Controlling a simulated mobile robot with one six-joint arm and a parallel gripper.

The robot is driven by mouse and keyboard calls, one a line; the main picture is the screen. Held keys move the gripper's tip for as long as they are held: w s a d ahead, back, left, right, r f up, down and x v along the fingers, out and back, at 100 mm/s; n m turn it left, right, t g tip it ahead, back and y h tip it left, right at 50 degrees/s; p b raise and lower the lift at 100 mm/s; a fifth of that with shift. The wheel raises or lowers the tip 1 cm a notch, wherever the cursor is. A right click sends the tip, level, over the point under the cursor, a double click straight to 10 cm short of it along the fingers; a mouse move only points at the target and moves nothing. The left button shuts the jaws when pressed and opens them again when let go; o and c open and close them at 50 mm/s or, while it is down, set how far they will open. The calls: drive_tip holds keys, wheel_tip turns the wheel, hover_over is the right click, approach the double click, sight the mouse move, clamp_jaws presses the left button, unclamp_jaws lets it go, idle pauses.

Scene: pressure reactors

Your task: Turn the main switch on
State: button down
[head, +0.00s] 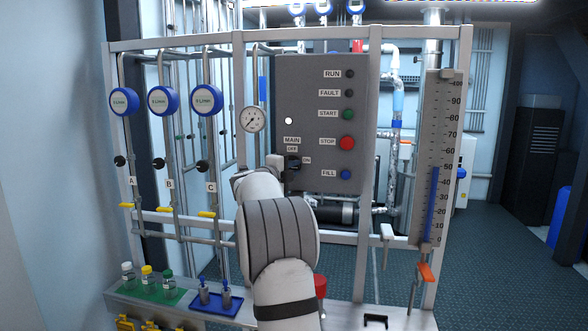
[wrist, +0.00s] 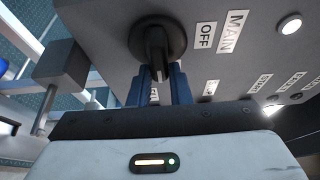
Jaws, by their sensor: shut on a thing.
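The main switch is a black rotary knob (head: 293,163) on the grey control panel (head: 318,95), below the MAIN label with OFF above it and ON at its right. In the wrist view the knob (wrist: 157,38) has a raised handle, and my gripper (wrist: 162,75) has its two blue fingers closed on that handle. The OFF label (wrist: 205,36) is to the right of the knob there. In the head view my arm and gripper (head: 280,165) reach the switch from below and partly cover it. I cannot tell clearly which label the handle points to.
A white lamp (head: 288,121) is above the switch. The green start button (head: 348,115), red stop button (head: 347,143) and blue fill button (head: 345,174) are to the right. A pressure gauge (head: 253,119) is just left of the panel. Bottles (head: 147,278) stand on the shelf below.

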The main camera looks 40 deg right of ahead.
drive_tip(key=shift+f, duration=0.25)
drive_tip(key=c, duration=1.3)
unclamp_jaws()
drive_tip(key=shift+r, duration=0.2)
drive_tip(key=shift+c, duration=0.2)
drive_tip(key=shift+a, duration=0.1)
drive_tip(key=b+v, duration=0.1)
drive_tip(key=v, duration=0.6)
drive_tip(key=shift+a, duration=0.35)
